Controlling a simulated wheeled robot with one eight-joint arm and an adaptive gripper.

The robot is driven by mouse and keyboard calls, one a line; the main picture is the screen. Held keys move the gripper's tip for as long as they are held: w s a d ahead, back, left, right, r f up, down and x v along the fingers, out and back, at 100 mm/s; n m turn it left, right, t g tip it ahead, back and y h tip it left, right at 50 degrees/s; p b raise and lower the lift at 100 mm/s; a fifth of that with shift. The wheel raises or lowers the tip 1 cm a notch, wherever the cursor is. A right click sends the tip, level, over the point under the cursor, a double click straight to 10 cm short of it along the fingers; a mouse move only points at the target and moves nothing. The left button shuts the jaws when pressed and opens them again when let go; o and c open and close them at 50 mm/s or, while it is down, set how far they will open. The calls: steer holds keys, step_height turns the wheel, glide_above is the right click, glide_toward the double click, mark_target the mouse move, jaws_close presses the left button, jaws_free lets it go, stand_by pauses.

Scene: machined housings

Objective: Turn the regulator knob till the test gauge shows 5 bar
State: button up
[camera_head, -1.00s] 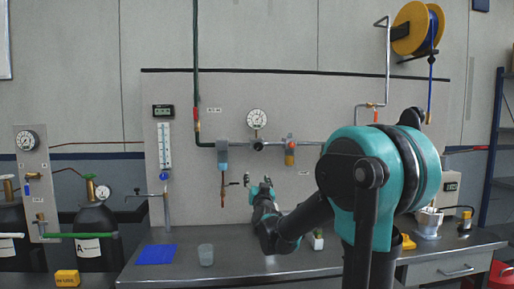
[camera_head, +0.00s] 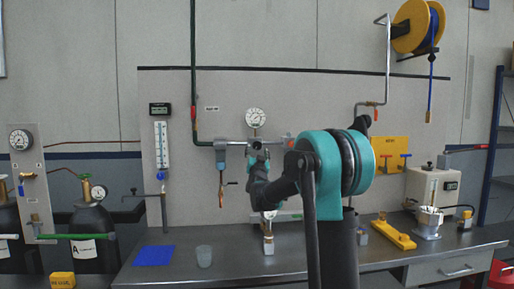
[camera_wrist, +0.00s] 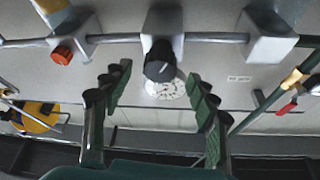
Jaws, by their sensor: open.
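The test gauge (camera_head: 255,118) is a round white dial on the grey panel, above the pipe; its needle is too small to read. In the wrist view, which is upside down, the gauge (camera_wrist: 165,90) is partly hidden behind the black regulator knob (camera_wrist: 160,62). The knob sticks out from a grey regulator body (camera_wrist: 163,22) on the pipe. My gripper (camera_wrist: 157,75) is open, its two fingers on either side of the knob, with gaps showing on both sides. In the head view my gripper (camera_head: 258,160) covers most of the regulator.
An orange knob (camera_wrist: 62,55) and a red-handled valve (camera_wrist: 287,105) flank the regulator. A blue-grey filter (camera_head: 220,152) hangs left of my gripper. On the bench are a blue mat (camera_head: 155,255), a cup (camera_head: 204,256) and a yellow fixture (camera_head: 394,235).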

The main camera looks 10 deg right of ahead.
mark_target(258, 147)
steer(key=shift+x, duration=2.5)
steer(key=c, duration=1.2)
steer(key=shift+o, duration=0.2)
steer(key=shift+n, duration=0.3)
steer(key=n+y, duration=0.2)
steer(key=n, duration=0.2)
steer(key=n+y, duration=0.2)
steer(key=n, duration=0.1)
steer(key=shift+d+n, duration=0.1)
steer(key=shift+n, duration=0.3)
steer(key=n+g+y, duration=0.1)
steer(key=n+y, duration=0.1)
steer(key=n, duration=0.2)
steer(key=n+y, duration=0.2)
steer(key=n, duration=0.2)
steer(key=shift+g, duration=0.4)
steer(key=shift+n, duration=0.4)
